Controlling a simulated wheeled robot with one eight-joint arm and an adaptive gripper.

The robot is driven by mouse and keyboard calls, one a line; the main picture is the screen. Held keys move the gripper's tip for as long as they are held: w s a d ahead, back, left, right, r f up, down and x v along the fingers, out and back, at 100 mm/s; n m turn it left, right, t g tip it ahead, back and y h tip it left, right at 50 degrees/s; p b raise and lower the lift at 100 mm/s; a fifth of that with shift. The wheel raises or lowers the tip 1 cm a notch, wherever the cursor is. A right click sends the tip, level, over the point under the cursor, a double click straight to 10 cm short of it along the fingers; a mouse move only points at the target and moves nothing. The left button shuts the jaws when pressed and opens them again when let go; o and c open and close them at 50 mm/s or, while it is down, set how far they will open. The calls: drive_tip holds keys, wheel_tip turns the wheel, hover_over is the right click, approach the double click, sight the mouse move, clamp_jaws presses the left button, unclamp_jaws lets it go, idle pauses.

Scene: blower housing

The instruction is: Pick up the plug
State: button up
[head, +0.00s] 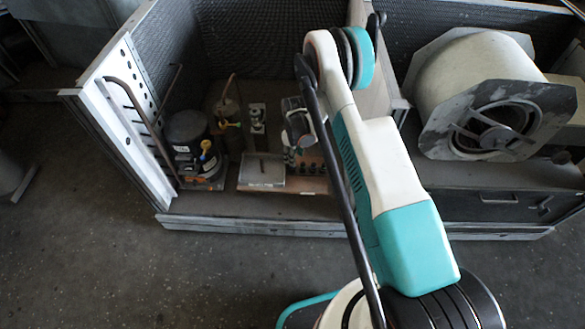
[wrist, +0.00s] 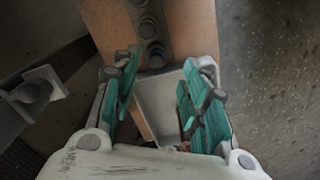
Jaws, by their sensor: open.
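Several dark, round, plug-like pieces stand in a row on a grey strip in the wrist view (wrist: 155,52); they also show in the head view (head: 312,168). I cannot tell which one is the plug. The strip lies on a brown board (wrist: 192,28). My gripper (wrist: 160,88) is open, with its teal fingers apart and nothing held between them. The nearest round piece appears just beyond the fingertips, between their lines. In the head view, my gripper (head: 291,156) is small and partly hidden by my arm, above the board.
A grey rectangular box (head: 262,171) sits on the board and shows between my fingers in the wrist view (wrist: 160,108). A black compressor (head: 188,135) stands left of it. A white slotted panel (head: 128,115) and mesh walls enclose the bay. A large blower drum (head: 465,80) stands right.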

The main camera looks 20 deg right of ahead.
drive_tip(key=f+b, duration=0.1)
drive_tip(key=f, duration=0.1)
drive_tip(key=f+b, duration=0.2)
drive_tip(key=f, duration=0.1)
drive_tip(key=shift+w+a+f, duration=0.15)
drive_tip(key=shift+w+f, duration=0.15)
drive_tip(key=shift+w, duration=0.1)
drive_tip(key=c, duration=0.9)
